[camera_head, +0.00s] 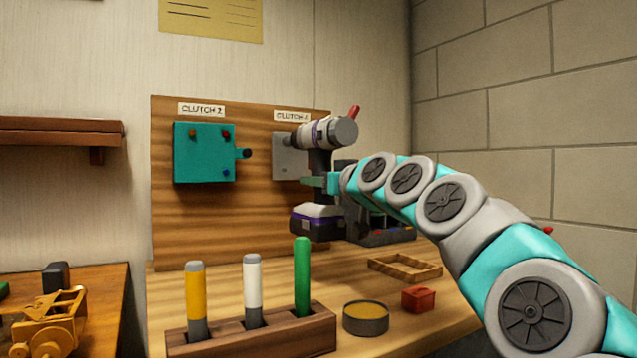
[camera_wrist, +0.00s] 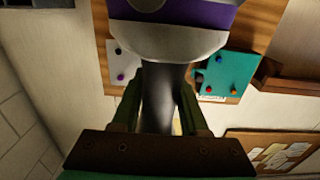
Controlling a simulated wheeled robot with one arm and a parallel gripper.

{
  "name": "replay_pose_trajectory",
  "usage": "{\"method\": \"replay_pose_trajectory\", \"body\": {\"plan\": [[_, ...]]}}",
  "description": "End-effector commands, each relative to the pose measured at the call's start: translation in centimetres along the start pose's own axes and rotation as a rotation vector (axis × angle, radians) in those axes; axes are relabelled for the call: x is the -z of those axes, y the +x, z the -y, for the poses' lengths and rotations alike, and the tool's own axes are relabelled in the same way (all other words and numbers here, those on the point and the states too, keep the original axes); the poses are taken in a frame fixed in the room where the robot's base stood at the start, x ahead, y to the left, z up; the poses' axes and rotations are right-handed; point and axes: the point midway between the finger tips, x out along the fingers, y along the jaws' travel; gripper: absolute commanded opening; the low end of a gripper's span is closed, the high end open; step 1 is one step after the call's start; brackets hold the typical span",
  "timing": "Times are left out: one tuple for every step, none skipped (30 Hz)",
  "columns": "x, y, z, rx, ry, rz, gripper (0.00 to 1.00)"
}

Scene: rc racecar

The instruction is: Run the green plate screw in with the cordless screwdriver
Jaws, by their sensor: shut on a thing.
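My gripper (camera_head: 322,182) is shut on the dark handle of the cordless screwdriver (camera_head: 327,133). The screwdriver is upright, its nose pointing left, its purple-banded battery base below. The green-blue plate (camera_head: 203,165) is on the wooden board, left of the screwdriver. It bears several coloured screw heads and a dark-ended stub (camera_head: 246,154) at its right edge. I cannot tell which screw is meant.
A grey plate (camera_head: 284,160) on the board is partly hidden behind the screwdriver. Below, a wooden holder (camera_head: 250,337) carries yellow, white and green upright sticks. A round tin (camera_head: 366,318), a red block (camera_head: 418,299) and a shallow wooden tray (camera_head: 405,266) lie on the bench.

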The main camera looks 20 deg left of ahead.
Motion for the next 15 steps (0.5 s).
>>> {"method": "replay_pose_trajectory", "body": {"plan": [[0.26, -0.09, -0.03, -0.001, 0.0, -0.004, 0.0], [0.26, -0.08, -0.03, -0.001, 0.0, -0.004, 0.0], [0.26, -0.07, -0.03, -0.001, 0.0, -0.005, 0.0], [0.26, -0.06, -0.03, -0.001, 0.0, -0.005, 0.0], [0.26, -0.04, -0.03, -0.001, 0.0, -0.005, 0.0], [0.26, -0.02, -0.03, -0.001, 0.0, -0.005, 0.0], [0.25, 0.01, -0.02, -0.001, 0.0, -0.004, 0.0], [0.26, 0.02, -0.03, -0.001, 0.0, -0.005, 0.0], [0.26, 0.06, -0.03, -0.001, 0.0, -0.004, 0.0], [0.26, 0.08, -0.03, -0.001, 0.0, -0.004, 0.0], [0.25, 0.11, -0.03, -0.001, 0.0, -0.004, 0.0], [0.25, 0.14, -0.02, -0.001, 0.0, -0.004, 0.0], [0.26, 0.16, -0.02, -0.001, 0.0, -0.004, 0.0], [0.26, 0.18, -0.03, -0.001, 0.0, -0.004, 0.0], [0.26, 0.21, -0.02, -0.001, 0.0, -0.004, 0.0]]}}
